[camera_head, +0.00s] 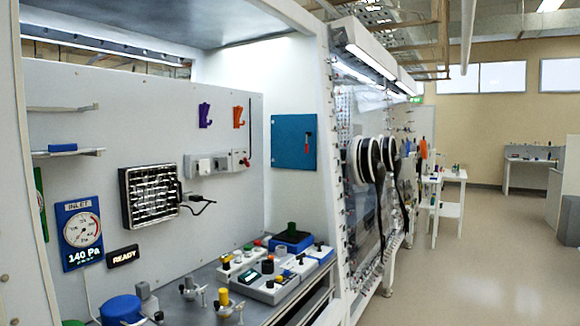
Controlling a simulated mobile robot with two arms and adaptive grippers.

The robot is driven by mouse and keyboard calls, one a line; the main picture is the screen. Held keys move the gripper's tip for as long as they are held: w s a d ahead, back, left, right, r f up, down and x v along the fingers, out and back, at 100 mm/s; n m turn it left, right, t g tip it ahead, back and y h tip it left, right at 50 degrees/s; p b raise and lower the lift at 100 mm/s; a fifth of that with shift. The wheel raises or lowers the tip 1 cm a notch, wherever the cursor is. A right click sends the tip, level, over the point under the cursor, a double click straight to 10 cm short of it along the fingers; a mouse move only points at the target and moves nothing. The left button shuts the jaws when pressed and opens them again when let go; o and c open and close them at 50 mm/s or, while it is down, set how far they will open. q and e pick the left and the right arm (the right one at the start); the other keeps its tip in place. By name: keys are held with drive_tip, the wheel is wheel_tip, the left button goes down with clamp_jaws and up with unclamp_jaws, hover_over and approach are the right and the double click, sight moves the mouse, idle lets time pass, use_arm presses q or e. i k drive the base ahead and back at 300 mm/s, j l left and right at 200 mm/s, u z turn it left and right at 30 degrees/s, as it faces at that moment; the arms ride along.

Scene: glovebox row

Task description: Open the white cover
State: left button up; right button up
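A small white box with a flat front (201,166) is fixed to the back panel, and its front looks closed. A grey-white unit (232,161) with a small dark detail sits right beside it. I cannot tell for certain which of these bears the white cover. Neither of my grippers shows in the head view, so nothing of mine is seen near the boxes.
A black grille (150,194), a pressure gauge panel (80,233) and a blue wall door (293,142) are mounted around. Open floor (480,255) lies at right.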

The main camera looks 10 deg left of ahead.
sight(204, 164)
drive_tip(key=i+l+z, duration=0.2)
drive_tip(key=i+z, duration=0.15)
drive_tip(key=i, duration=0.25)
drive_tip(key=i+l+z, duration=0.1)
drive_tip(key=i+z, duration=0.25)
drive_tip(key=i, duration=0.25)
drive_tip(key=i+l, duration=0.1)
drive_tip(key=i, duration=4.4)
drive_tip(key=i+u, duration=0.1)
drive_tip(key=u, duration=0.75)
drive_tip(key=i+l+u, duration=0.1)
drive_tip(key=u, duration=0.35)
drive_tip(key=i+u, duration=0.1)
drive_tip(key=u, duration=0.35)
drive_tip(key=l+u, duration=0.15)
drive_tip(key=u, duration=2.6)
drive_tip(key=j+z, duration=0.25)
drive_tip(key=j, duration=0.35)
drive_tip(key=k+j+z, duration=0.1)
drive_tip(key=j+z, duration=0.15)
drive_tip(key=j, duration=0.35)
